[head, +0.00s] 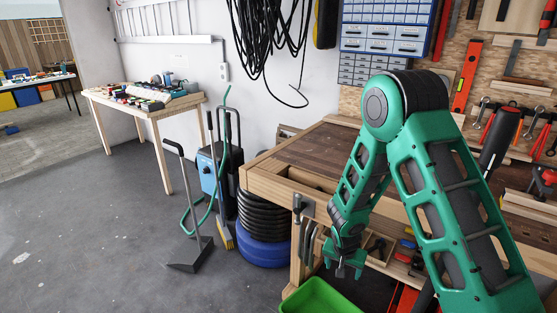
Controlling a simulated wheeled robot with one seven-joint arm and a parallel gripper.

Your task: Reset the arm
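My green arm rises from the lower right, bends at a dark elbow joint high in the head view, and comes down over the front of the wooden workbench. My gripper (345,268) hangs low at the end of the forearm and points downward. It is in front of the bench's front edge, beside the lower shelf and above a green bin.
The workbench (335,147) lies behind my arm, with tools on the wall at right. A green bin (318,298) is below my gripper. Stacked black and blue tyres (263,222) and a long-handled dustpan (190,255) stand left of the bench. The grey floor at left is open.

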